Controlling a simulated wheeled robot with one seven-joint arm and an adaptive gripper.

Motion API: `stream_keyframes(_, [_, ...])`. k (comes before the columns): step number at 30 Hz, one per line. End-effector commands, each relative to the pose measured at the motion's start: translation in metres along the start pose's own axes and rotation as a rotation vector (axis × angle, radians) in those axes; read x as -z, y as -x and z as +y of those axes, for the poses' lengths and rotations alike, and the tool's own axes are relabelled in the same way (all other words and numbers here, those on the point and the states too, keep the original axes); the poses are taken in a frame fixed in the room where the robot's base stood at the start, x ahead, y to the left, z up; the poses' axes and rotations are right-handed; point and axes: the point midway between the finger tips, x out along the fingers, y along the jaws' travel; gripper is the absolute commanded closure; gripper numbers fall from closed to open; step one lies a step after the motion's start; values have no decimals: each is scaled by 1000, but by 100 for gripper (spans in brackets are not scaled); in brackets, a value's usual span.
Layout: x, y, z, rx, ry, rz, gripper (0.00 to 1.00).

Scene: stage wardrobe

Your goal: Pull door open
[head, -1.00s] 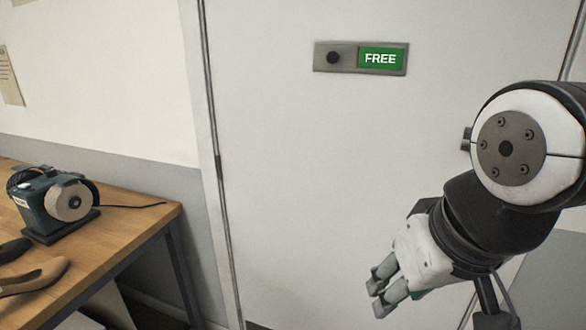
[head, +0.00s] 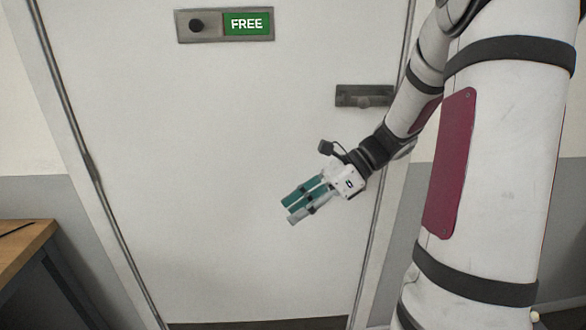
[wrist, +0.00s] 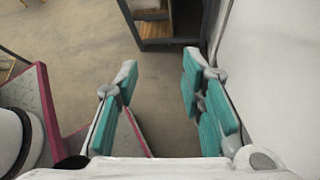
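The white door (head: 230,150) fills the middle of the head view and looks closed in its frame. A plate with a dark knob and a green "FREE" sign (head: 247,23) is fixed high on it. A grey metal handle plate (head: 350,95) is at the door's right edge, partly hidden by my arm. My gripper (head: 297,206) is in front of the door, below and left of the handle plate, pointing down-left. In the wrist view my gripper (wrist: 160,72) has its two teal-padded fingers wide apart with nothing between them. No handle shows between them.
A wooden table (head: 25,245) with dark legs stands at the lower left of the head view. In the wrist view, carpeted floor (wrist: 75,32) is open ahead, a dark-framed piece of furniture (wrist: 160,42) stands at the top, and a pale flat surface (wrist: 280,75) runs close along the right.

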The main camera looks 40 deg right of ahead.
Motion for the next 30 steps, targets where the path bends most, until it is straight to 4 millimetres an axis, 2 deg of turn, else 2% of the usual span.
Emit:
stream_keyframes(1, [14, 9, -16, 30, -107, -81, 64])
stream_keyframes(3, [29, 22, -35, 68, -241, -191, 64])
stream_keyframes(9, [85, 72, -84, 167, -595, -546, 64])
stream_keyframes(13, [130, 111, -106, 218, -781, -793, 64])
stream_keyframes(18, [180, 153, -117, 255, -932, -1053, 64])
stream_keyframes(21, [198, 166, -119, 264, -974, -1140, 64])
stream_keyframes(24, [204, 172, -120, 267, -992, -1179, 64])
stream_keyframes(30, [192, 165, -132, 264, -992, -1183, 64])
